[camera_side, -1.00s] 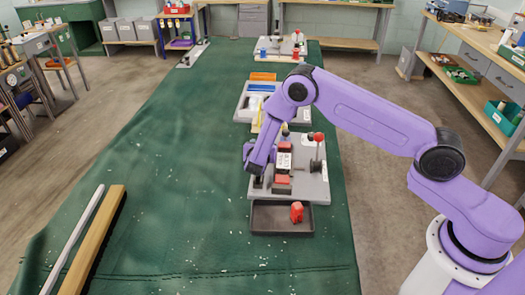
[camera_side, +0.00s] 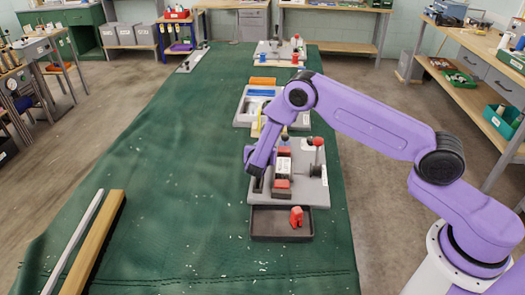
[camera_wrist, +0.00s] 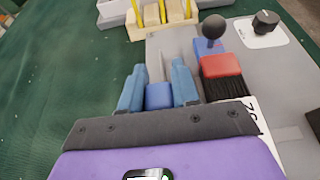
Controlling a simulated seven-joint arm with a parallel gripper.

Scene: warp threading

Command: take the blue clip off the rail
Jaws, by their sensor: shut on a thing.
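The blue clip (camera_wrist: 159,97) shows in the wrist view as a small blue block between the two pale blue fingers of my gripper (camera_wrist: 160,74). My gripper is shut on it, with one finger on each side. A light grey strip, which looks like the rail (camera_wrist: 154,58), runs beyond the clip between the fingers. I cannot tell whether the clip still touches it. In the side view my gripper (camera_side: 258,182) is low at the left edge of the grey fixture (camera_side: 312,192), and the clip is hidden there.
A dark tray (camera_side: 260,235) with a red piece (camera_side: 296,217) lies in front of the fixture. A red-knobbed lever (camera_side: 318,142) stands to the right. In the wrist view, a red block with a black brush (camera_wrist: 222,80) is close to the right finger. Green cloth at left is mostly clear.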

